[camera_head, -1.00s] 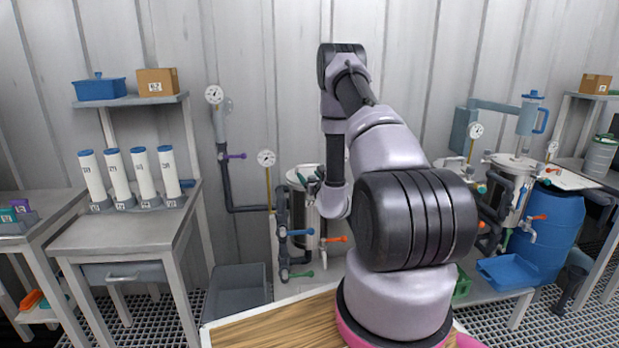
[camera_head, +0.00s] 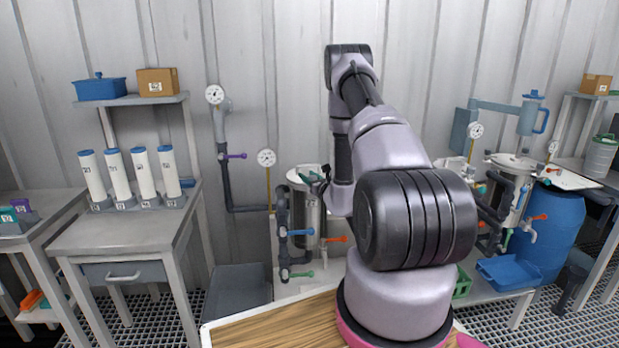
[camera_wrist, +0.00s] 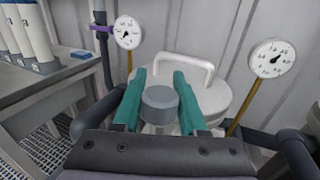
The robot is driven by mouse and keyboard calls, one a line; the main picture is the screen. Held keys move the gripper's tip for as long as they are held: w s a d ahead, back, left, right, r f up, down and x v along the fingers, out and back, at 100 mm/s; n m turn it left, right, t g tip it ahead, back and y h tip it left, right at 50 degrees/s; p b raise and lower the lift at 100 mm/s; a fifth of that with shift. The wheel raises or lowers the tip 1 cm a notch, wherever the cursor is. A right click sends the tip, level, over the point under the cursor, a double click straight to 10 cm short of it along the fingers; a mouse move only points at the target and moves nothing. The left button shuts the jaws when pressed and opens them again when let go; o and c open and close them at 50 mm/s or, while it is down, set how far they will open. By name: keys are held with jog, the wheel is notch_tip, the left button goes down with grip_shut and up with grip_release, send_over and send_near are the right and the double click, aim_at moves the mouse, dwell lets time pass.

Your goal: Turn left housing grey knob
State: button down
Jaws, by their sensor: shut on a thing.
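The left housing (camera_head: 308,225) is a steel vessel with a pale lid, left of my arm in the head view. Its lid with a white handle (camera_wrist: 187,62) fills the middle of the wrist view. The grey knob (camera_wrist: 160,103) is a short round cylinder in front of the lid. My gripper (camera_wrist: 160,88) has a green finger on each side of the knob and is shut on it. In the head view my gripper (camera_head: 320,180) is small and partly hidden at the housing's top, and the knob cannot be made out.
Gauges (camera_wrist: 272,59) stand near the lid. A second housing (camera_head: 513,190) stands at right. A bench with white cylinders (camera_head: 130,178) is at left.

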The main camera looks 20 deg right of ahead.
jog(key=n+y, duration=0.1)
jog(key=y, duration=0.1)
jog(key=n+g+y, duration=0.1)
jog(key=n+y, duration=0.1)
jog(key=a+n+y, duration=0.1)
jog(key=y, duration=0.1)
jog(key=shift+s+g+y, duration=0.15)
jog(key=shift+g+y, duration=0.15)
jog(key=shift+g, duration=0.1)
jog(key=shift+s+a+n+g+y, duration=0.3)
jog(key=shift+s+n+g+y, duration=0.1)
jog(key=shift+n+g+y, duration=1.75)
jog(key=shift+s+a+n+g+y, duration=0.35)
jog(key=shift+n+g+y, duration=0.9)
jog(key=shift+n+g, duration=1)
jog(key=shift+s+a+n+g+y, duration=0.2)
jog(key=shift+s+n+g+y, duration=0.3)
jog(key=shift+n+g+y, duration=1.75)
jog(key=shift+m+g+h, duration=0.45)
jog(key=shift+g+h, duration=0.1)
jog(key=shift+g, duration=0.3)
jog(key=shift+c, duration=2.2)
grip_release()
notch_tip(320, 180, up, 10)
